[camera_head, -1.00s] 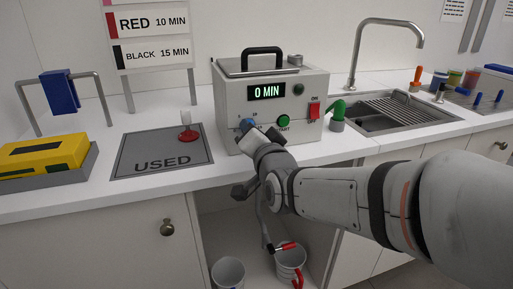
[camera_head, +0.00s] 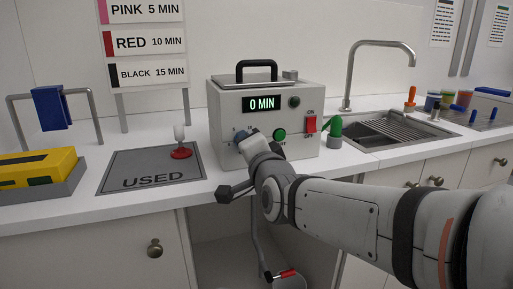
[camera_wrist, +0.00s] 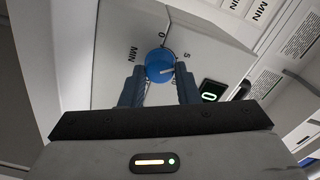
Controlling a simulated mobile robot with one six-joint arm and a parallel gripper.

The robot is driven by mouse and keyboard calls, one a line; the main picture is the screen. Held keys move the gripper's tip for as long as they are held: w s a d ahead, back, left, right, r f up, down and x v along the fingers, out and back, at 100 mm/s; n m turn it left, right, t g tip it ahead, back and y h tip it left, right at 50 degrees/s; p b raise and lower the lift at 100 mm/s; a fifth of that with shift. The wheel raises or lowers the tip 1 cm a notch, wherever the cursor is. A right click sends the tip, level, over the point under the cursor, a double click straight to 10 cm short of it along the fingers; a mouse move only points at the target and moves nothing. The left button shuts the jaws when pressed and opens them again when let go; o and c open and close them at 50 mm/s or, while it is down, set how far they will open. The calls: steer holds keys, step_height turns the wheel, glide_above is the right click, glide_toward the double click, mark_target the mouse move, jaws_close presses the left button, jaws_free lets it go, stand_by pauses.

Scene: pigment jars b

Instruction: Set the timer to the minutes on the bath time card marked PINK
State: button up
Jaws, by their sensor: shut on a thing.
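The grey timer box (camera_head: 222,112) stands on the counter, its display (camera_head: 262,104) reading 0 MIN. The card board reads PINK 5 MIN (camera_head: 141,10) in its top visible row. My gripper (camera_wrist: 160,72) is shut on the blue timer knob (camera_wrist: 159,62), one finger on each side. In the wrist view the knob has a pale pointer mark and the dial face shows 0 and 5 beside it. In the head view my wrist (camera_head: 262,150) hides most of the knob.
A green button (camera_head: 279,135) and a red ON/OFF switch (camera_head: 311,124) sit right of the knob. A sink (camera_head: 380,128) is at right. The cabinet below is open.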

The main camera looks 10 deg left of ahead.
steer(key=o, duration=1)
steer(key=shift+c, duration=0.2)
steer(key=p+v, duration=0.1)
steer(key=v, duration=0.6)
steer(key=shift+s, duration=0.4)
steer(key=shift+d, duration=0.15)
